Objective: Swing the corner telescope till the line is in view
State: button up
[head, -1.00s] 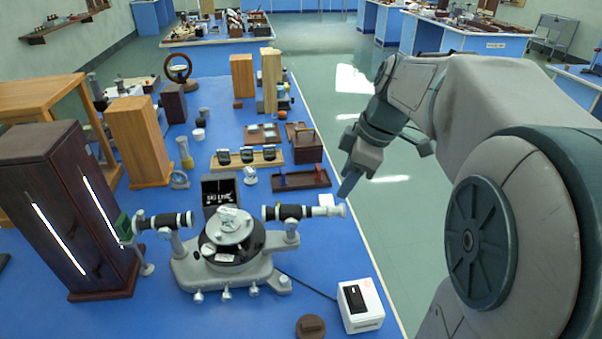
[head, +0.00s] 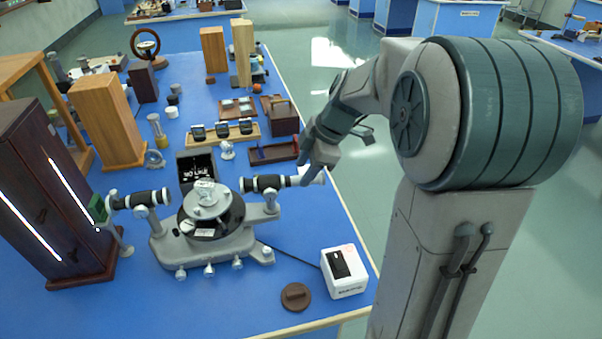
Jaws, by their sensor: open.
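The spectrometer (head: 207,232) stands on the blue bench in the head view, with a round dark table and a grey three-armed base. One telescope tube (head: 138,199) points left toward the dark lamp cabinet. The other telescope (head: 268,183) points right, its pale eyepiece end near the bench edge. My gripper (head: 306,172) is open at that eyepiece end, its fingers overlapping it in the picture. I cannot tell whether they touch it. A small black screen (head: 196,165) with white marks stands behind the spectrometer.
The dark wooden cabinet (head: 45,190) with bright slits stands at left. A white box (head: 344,271) with a cable and a brown round lid (head: 296,296) lie at front right. Trays and a meter rack (head: 223,134) stand behind.

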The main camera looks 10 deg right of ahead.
jog(key=shift+x, duration=1.35)
grip_shut()
jog(key=shift+d, duration=0.1)
